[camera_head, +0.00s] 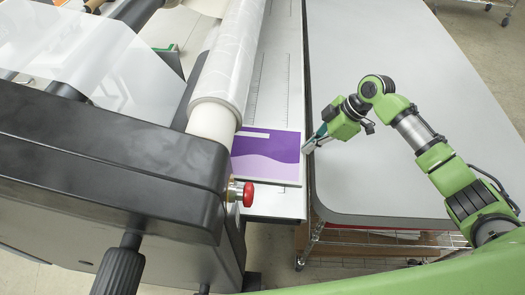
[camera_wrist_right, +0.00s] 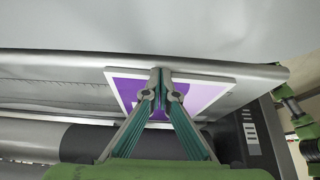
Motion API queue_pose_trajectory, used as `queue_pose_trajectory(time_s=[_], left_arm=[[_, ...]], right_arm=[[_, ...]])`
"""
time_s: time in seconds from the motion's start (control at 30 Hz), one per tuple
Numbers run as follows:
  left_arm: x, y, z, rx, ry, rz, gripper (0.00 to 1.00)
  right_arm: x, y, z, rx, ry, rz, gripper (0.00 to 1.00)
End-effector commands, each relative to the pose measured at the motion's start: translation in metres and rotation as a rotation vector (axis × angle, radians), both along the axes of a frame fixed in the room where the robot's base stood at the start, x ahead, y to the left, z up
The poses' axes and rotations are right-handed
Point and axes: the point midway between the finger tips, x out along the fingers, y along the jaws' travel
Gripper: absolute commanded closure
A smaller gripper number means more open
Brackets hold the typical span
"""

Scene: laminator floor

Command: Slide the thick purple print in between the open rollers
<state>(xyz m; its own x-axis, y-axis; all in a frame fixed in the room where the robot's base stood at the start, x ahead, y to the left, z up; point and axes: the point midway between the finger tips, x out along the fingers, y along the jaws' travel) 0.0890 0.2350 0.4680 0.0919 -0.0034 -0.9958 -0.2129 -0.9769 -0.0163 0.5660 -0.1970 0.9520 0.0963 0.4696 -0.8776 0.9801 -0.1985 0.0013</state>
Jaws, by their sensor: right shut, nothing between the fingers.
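The purple print (camera_head: 265,157), with a white border and a lighter purple wave, lies flat on the laminator's pale feed table (camera_head: 281,75). Its left edge is beside the large white roll (camera_head: 224,85); whether it reaches between the rollers is hidden. My right gripper (camera_head: 308,147) is shut and empty at the print's right edge. In the right wrist view the fingertips (camera_wrist_right: 160,78) are together in front of the print (camera_wrist_right: 205,96), covering its middle. I cannot tell whether they touch it. My left gripper is not in view.
The black laminator side housing (camera_head: 110,150) fills the left, with a red knob (camera_head: 248,194) near the print's lower left corner. A grey table (camera_head: 400,60) stands to the right, mostly clear. A narrow gap separates it from the feed table.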

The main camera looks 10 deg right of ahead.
Motion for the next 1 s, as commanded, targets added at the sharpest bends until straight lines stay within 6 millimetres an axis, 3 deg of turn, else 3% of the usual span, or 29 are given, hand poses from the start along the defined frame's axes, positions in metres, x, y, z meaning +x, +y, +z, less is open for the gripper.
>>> queue_pose_trajectory(time_s=[1.0], left_arm=[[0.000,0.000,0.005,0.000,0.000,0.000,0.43]], right_arm=[[0.003,0.021,-0.002,-0.001,0.004,0.001,1.00]])
